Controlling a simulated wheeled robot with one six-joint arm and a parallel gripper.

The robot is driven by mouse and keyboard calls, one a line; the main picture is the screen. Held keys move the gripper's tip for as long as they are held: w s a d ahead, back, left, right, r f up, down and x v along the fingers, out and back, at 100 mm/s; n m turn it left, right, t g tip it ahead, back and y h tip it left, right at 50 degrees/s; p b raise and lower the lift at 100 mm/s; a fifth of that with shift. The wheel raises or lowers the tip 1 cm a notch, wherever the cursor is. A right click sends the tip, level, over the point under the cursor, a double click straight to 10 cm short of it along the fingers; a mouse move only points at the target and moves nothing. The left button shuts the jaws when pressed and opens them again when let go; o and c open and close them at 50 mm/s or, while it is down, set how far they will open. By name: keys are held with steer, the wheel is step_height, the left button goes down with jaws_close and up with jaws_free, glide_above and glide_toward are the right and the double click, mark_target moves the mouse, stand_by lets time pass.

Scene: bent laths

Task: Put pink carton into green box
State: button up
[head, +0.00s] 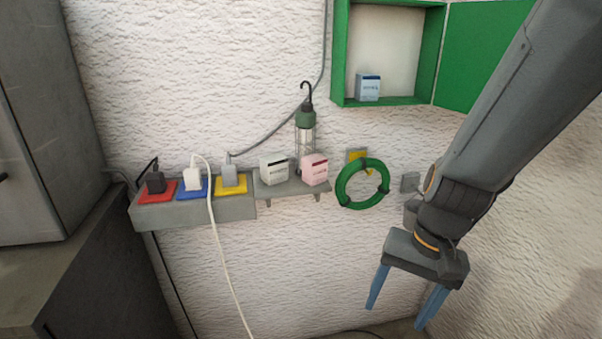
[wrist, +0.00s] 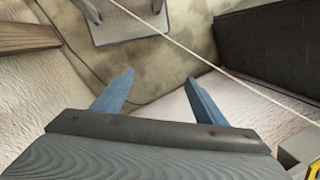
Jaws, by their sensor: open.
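The pink carton (head: 314,169) stands at the right end of a small grey wall shelf (head: 290,188), beside a white carton (head: 274,170). The green box (head: 339,52) is an open cabinet on the wall above, its green door (head: 483,50) swung out to the right. A blue and white carton (head: 368,87) stands on its floor. My gripper (head: 395,302) hangs low at the right, apart from the shelf, with blue fingers spread and nothing between them. In the wrist view my gripper (wrist: 158,92) also shows empty; neither the pink carton nor the green box is visible there.
A caged lamp (head: 305,130) hangs behind the cartons. A green hose ring (head: 362,184) hangs right of the shelf. Left of it, a grey ledge (head: 195,213) carries plugs on coloured plates, with a white cable hanging down. A grey cabinet (head: 32,130) stands far left.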

mark_target(320, 166)
steer(key=w+a+r+m+t+y+b, duration=0.1)
steer(key=w+a+r+m+y, duration=0.1)
steer(key=w+a+m+y, duration=0.5)
steer(key=w+a+r+m+t+y+b, duration=0.1)
steer(key=w+a+r+m+t+y, duration=0.15)
steer(key=a+m, duration=0.5)
steer(key=w+d+r+m+t, duration=0.1)
steer(key=w+r+m+t, duration=0.1)
steer(key=w+m+t, duration=0.3)
steer(key=w+d+r+m+t, duration=0.1)
steer(key=w+r+m+t, duration=0.15)
steer(key=w, duration=0.55)
steer(key=w+d+r+m+t, duration=0.2)
steer(key=w+m+t, duration=0.15)
steer(key=w, duration=0.25)
steer(key=shift+n+h, duration=0.35)
steer(key=p+x, duration=0.2)
steer(key=x, duration=0.5)
steer(key=shift+w+a, duration=0.3)
steer(key=shift+c, duration=0.2)
steer(key=c, duration=1.2)
steer(key=shift+r, duration=0.1)
